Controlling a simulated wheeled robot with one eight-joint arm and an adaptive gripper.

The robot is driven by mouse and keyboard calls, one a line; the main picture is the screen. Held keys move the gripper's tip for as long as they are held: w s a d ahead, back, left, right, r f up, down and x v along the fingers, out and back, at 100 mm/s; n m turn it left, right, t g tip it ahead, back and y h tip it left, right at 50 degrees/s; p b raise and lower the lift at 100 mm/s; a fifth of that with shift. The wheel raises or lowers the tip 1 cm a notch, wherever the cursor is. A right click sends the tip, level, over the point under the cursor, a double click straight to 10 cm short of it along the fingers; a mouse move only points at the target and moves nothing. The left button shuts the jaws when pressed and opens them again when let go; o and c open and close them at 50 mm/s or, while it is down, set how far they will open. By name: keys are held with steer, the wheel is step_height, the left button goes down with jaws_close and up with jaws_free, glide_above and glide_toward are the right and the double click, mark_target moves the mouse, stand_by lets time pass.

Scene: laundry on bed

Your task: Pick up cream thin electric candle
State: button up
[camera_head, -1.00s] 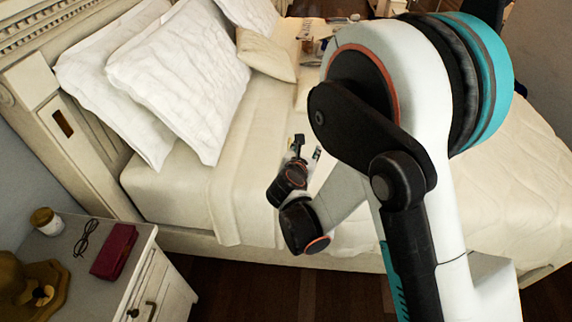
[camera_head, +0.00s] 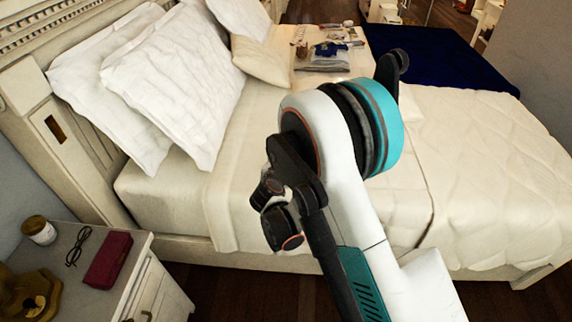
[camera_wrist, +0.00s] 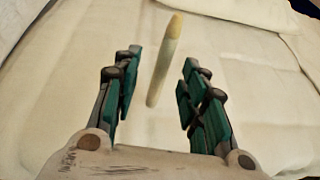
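The cream thin electric candle (camera_wrist: 165,62), a slim stick with a yellowish tip, shows in the wrist view on the pale bedding. It lies slightly tilted in the picture, in line with the gap between my fingers, with bedding visible on both sides of it. My gripper (camera_wrist: 159,74) is open, its green-padded fingers apart on either side of the candle, with no visible contact. How far the candle is from the fingertips is hard to tell. In the head view I cannot make out the candle, and my arm hides most of the gripper.
The bed (camera_head: 480,150) holds white pillows (camera_head: 185,85), a tray (camera_head: 345,35) of small items, folded cloth (camera_head: 325,62) and a dark blue blanket (camera_head: 440,55). A nightstand (camera_head: 125,270) at lower left bears a jar (camera_head: 39,230), glasses (camera_head: 78,246) and a red case (camera_head: 108,259).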

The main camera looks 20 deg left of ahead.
steer(key=x, duration=0.1)
steer(key=b+x, duration=0.1)
steer(key=x, duration=0.1)
steer(key=b+x, duration=0.1)
steer(key=x, duration=0.1)
steer(key=shift+d+r, duration=0.2)
steer(key=shift+d, duration=0.1)
jaws_close()
